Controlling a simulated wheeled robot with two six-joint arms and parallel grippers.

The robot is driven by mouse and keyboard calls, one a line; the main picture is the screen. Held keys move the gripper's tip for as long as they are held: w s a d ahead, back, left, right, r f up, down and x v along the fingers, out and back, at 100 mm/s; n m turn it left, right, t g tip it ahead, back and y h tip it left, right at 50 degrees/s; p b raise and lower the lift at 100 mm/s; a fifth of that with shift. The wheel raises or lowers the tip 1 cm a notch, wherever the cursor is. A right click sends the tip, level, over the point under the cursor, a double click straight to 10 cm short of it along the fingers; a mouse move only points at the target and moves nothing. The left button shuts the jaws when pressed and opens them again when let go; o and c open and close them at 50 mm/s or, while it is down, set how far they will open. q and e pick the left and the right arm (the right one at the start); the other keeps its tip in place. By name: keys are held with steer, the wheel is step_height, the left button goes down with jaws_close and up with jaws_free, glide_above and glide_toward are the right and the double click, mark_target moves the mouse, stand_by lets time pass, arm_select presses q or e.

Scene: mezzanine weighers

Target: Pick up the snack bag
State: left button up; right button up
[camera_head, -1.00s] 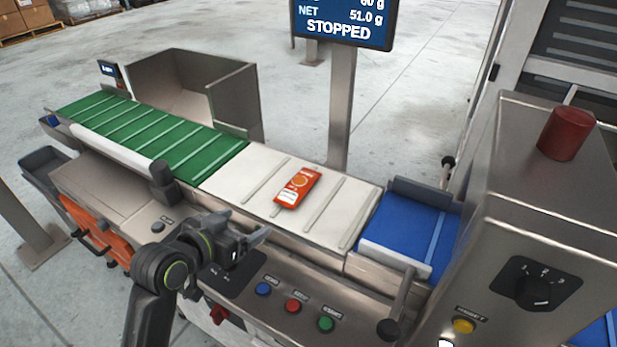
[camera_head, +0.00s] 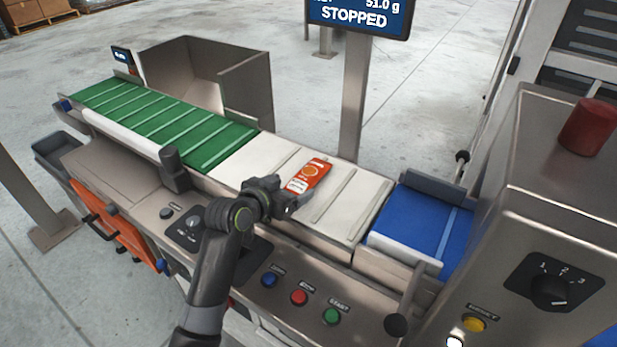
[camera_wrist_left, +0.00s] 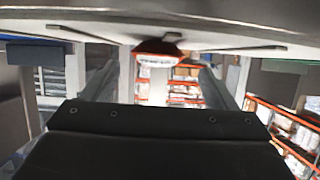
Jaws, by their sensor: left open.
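The orange snack bag (camera_head: 309,174) lies flat on the white weighing belt (camera_head: 347,204), between raised ribs. My left gripper (camera_head: 292,190) is at the near end of the bag, its fingers partly hidden in the head view. In the left wrist view the bag's near end (camera_wrist_left: 158,50) shows ahead, between the two open fingers (camera_wrist_left: 155,80). I cannot tell whether the fingers touch the bag. My right gripper is in neither view.
The green ribbed belt (camera_head: 165,122) runs to the left and the blue belt (camera_head: 420,228) lies to the right. The display post (camera_head: 355,100) stands behind the belt. Blue, red (camera_head: 299,297) and green buttons sit on the front panel. A steel cabinet (camera_head: 540,190) stands at right.

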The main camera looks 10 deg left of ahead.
mark_target(297, 185)
arm_select(q)
steer(key=shift+x, duration=2.5)
steer(key=shift+s+d, duration=0.15)
steer(key=shift+c, duration=0.4)
steer(key=c, duration=1)
